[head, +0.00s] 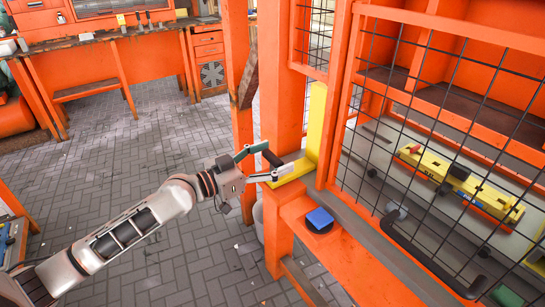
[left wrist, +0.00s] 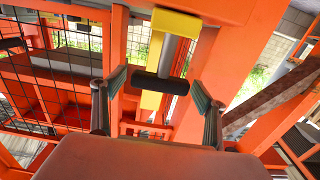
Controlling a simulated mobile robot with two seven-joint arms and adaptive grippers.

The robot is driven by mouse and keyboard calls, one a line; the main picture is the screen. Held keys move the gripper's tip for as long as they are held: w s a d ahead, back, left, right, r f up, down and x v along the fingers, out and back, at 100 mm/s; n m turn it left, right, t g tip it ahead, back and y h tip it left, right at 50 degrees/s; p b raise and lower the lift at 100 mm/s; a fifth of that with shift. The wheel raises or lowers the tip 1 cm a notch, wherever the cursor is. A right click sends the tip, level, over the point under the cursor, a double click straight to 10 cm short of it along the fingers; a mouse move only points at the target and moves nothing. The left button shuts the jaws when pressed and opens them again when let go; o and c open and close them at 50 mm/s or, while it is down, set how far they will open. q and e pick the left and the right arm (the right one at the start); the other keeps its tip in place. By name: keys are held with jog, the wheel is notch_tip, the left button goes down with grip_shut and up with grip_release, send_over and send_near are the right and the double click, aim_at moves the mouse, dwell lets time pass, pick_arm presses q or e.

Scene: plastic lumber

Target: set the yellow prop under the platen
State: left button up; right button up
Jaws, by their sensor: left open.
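The yellow prop (head: 318,120) stands upright on an orange ledge beside the mesh gate, with a yellow foot at its base. In the left wrist view the prop (left wrist: 176,24) carries a grey stem ending in a black crossbar handle (left wrist: 160,83). My left gripper (head: 266,163) is open at the handle. In the left wrist view the handle lies between the open fingers (left wrist: 158,92), with a gap on each side. I cannot tell which part is the platen. My right gripper is not in view.
The mesh gate (head: 430,130) with its dark handle (head: 425,262) stands right of the prop. Behind it lies a yellow bar (head: 460,181). A blue button (head: 320,217) sits on the ledge. An orange post (head: 238,80) stands left. An orange workbench (head: 110,60) stands behind open paved floor.

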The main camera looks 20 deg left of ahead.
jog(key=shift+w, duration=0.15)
pick_arm(q)
jog(key=c, duration=1.6)
send_near(313, 141)
jog(key=b+x, duration=0.1)
jog(key=x, duration=0.3)
jog(key=shift+w+d, duration=0.1)
jog(key=shift+w, duration=0.1)
jog(key=shift+w+d+r, duration=0.1)
jog(key=shift+w+d, duration=0.05)
jog(key=shift+w, duration=0.05)
jog(key=shift+r, duration=0.15)
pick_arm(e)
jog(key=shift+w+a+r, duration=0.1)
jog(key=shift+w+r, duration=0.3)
pick_arm(q)
jog(key=o, duration=1.6)
jog(key=shift+w+d, duration=0.1)
jog(key=shift+d, duration=0.05)
jog(key=v, duration=1.2)
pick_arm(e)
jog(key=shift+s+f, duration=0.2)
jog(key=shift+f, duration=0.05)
